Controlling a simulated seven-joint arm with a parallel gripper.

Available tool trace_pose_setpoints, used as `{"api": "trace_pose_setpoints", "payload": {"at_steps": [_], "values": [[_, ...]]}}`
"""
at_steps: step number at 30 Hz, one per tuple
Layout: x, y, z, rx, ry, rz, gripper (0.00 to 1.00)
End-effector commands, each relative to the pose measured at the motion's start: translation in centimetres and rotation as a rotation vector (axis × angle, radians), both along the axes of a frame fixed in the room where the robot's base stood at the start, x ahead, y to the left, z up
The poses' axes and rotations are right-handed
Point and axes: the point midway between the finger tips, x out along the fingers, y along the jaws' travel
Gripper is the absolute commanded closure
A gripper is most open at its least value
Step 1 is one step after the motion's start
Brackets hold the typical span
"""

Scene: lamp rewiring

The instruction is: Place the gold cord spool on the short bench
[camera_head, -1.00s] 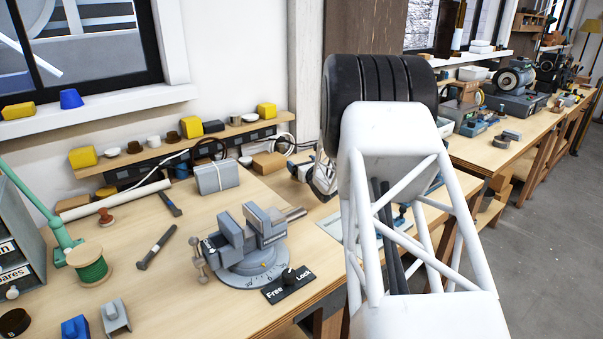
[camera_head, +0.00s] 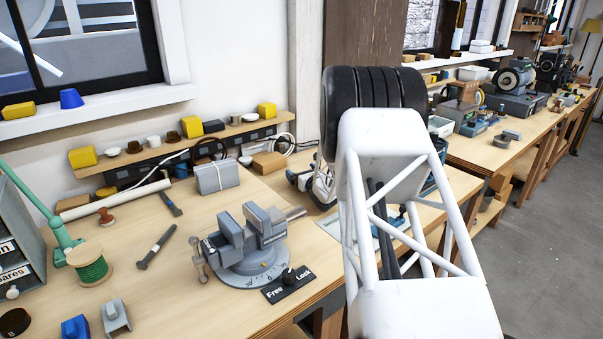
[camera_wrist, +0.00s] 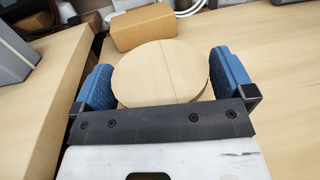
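A round pale wooden disc (camera_wrist: 160,72), like the top flange of a cord spool, lies between the blue fingers of my gripper (camera_wrist: 161,82) in the wrist view. Both pads appear to touch its rim, and my gripper looks shut on it. Any cord below the disc is hidden, so its colour does not show. In the head view my arm hides most of the gripper, which is near the bench junction. A spool with green cord (camera_head: 92,270) stands at the left of the workbench (camera_head: 200,305). No gold cord is visible.
A cardboard box (camera_wrist: 145,27) is just beyond the disc; it also shows in the head view (camera_head: 268,163). A grey box (camera_head: 216,177) and a vise (camera_head: 247,245) stand on the workbench. A bench edge (camera_wrist: 62,90) runs left of my gripper.

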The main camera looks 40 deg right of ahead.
Motion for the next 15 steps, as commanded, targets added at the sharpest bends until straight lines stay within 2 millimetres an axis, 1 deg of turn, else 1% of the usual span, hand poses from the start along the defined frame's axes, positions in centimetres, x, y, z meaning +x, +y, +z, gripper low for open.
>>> {"api": "trace_pose_setpoints", "payload": {"at_steps": [9,15], "values": [[0.0,0.0,0.3,0.0,0.0,0.0,0.0],[-1.2,0.1,0.2,0.0,0.001,-0.001,0.0]]}}
